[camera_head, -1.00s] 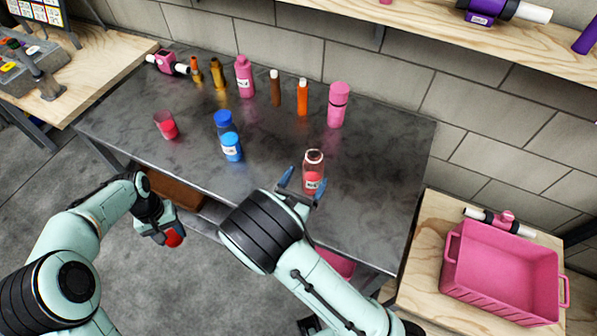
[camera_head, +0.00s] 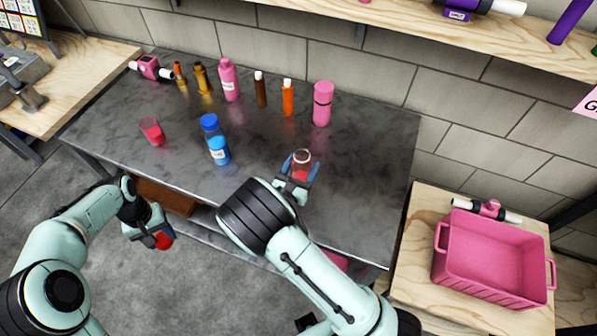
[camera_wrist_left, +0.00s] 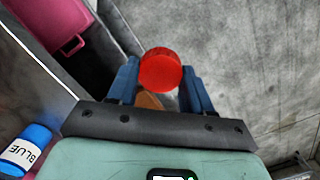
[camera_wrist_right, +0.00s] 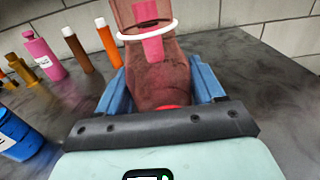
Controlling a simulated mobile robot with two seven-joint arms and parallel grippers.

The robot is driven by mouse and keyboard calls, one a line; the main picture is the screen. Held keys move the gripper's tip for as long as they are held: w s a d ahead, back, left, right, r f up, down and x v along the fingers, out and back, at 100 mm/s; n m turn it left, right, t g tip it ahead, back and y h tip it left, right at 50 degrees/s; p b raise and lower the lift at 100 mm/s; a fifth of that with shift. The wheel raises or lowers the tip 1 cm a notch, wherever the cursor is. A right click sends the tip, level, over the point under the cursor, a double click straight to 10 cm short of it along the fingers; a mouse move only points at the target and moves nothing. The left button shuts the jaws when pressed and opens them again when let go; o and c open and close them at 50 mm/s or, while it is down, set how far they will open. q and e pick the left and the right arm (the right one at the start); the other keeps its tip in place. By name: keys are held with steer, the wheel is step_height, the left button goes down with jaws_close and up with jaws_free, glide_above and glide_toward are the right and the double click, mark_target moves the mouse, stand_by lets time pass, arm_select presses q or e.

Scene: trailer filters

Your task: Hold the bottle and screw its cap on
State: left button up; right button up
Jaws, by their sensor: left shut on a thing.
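The red cap (camera_head: 164,242) is gripped between the fingertips of my left gripper (camera_head: 157,239), over the floor in front of the table. In the left wrist view the cap (camera_wrist_left: 161,70) sits between the two blue fingers. The clear bottle with red contents (camera_head: 301,160) stands upright on the dark table near its front right, with its top uncovered. My right gripper (camera_head: 300,171) is open around it, one finger on each side. In the right wrist view the bottle (camera_wrist_right: 158,75) fills the space between the fingers; contact is hard to tell. Its lower part is hidden.
Several bottles line the table's back. A pink crate (camera_head: 493,265) sits on the wooden stand at right.

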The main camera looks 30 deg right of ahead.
steer(key=shift+r, duration=0.2)
